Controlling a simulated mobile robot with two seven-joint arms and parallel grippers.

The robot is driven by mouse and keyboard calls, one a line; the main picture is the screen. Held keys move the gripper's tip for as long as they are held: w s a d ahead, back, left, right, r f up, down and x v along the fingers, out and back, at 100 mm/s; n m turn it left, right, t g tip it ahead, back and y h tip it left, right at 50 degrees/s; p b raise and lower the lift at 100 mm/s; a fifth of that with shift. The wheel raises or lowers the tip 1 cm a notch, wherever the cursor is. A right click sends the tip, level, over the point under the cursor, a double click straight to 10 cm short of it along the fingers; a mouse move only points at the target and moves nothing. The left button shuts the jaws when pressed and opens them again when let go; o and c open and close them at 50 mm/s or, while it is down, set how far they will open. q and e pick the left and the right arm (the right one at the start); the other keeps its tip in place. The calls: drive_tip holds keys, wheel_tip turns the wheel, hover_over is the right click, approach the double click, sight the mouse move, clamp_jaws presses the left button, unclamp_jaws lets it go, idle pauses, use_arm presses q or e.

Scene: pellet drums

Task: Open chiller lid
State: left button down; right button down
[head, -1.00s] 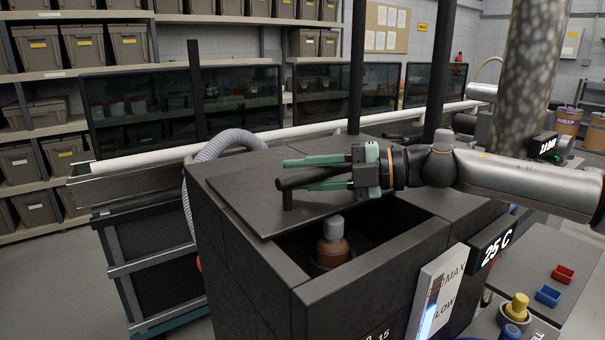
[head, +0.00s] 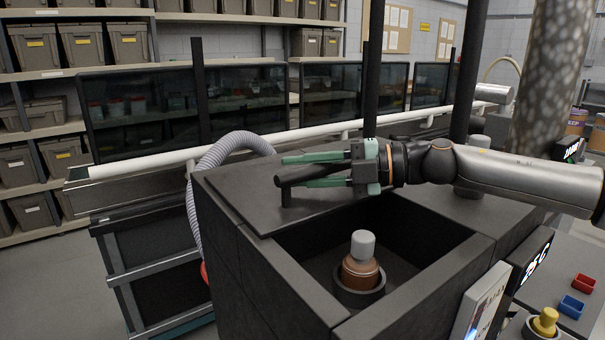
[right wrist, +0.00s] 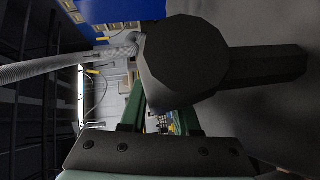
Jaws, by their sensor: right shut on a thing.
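The black chiller (head: 262,275) fills the middle of the head view. Its flat dark lid (head: 235,186) lies slid toward the back left, leaving a square opening at the front. My right gripper (head: 285,172) is shut on the lid's dark bar handle (head: 297,174), with its green fingers on either side. The handle also shows large in the right wrist view (right wrist: 180,65). Inside the opening a copper-brown bottle with a grey cap (head: 360,265) stands upright in a dark round holder. My left gripper is not in view.
A grey ribbed hose (head: 208,165) curves down at the chiller's left side. Dark glass panels and a white pipe (head: 250,146) run behind it.

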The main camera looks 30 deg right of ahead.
drive_tip(key=shift+w, duration=0.3)
drive_tip(key=shift+s, duration=0.25)
drive_tip(key=c, duration=0.9)
unclamp_jaws()
drive_tip(key=shift+s, duration=0.1)
